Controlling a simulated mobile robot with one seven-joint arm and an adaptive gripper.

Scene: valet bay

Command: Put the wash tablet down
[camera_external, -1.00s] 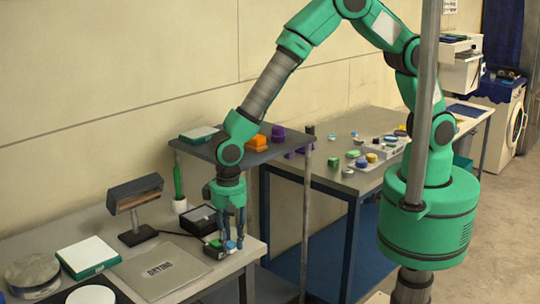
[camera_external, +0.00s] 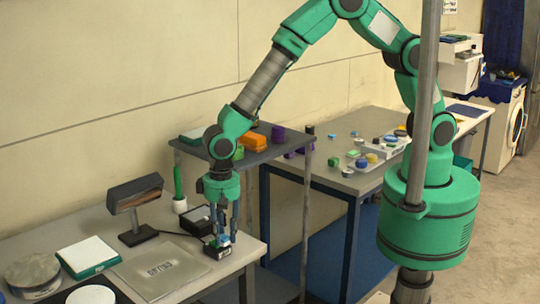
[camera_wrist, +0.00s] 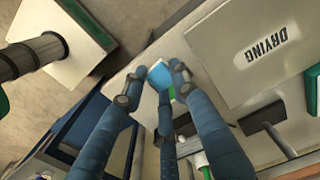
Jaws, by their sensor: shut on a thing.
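My gripper (camera_external: 222,233) points down over the right end of the near grey table (camera_external: 200,286). It is shut on a small light-blue block, the wash tablet (camera_wrist: 159,76), which shows between the fingertips in the wrist view. In the external view the tablet (camera_external: 223,240) is small and partly covered by the fingers. A bit of green (camera_wrist: 172,92) shows beside the tablet.
A grey board marked DRYING (camera_external: 160,268) lies left of my gripper. A lamp-like stand (camera_external: 136,205), a green-and-white bottle (camera_external: 179,190) and a black tray (camera_external: 197,221) stand behind. A raised shelf (camera_external: 262,150) with several coloured items is close to my arm.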

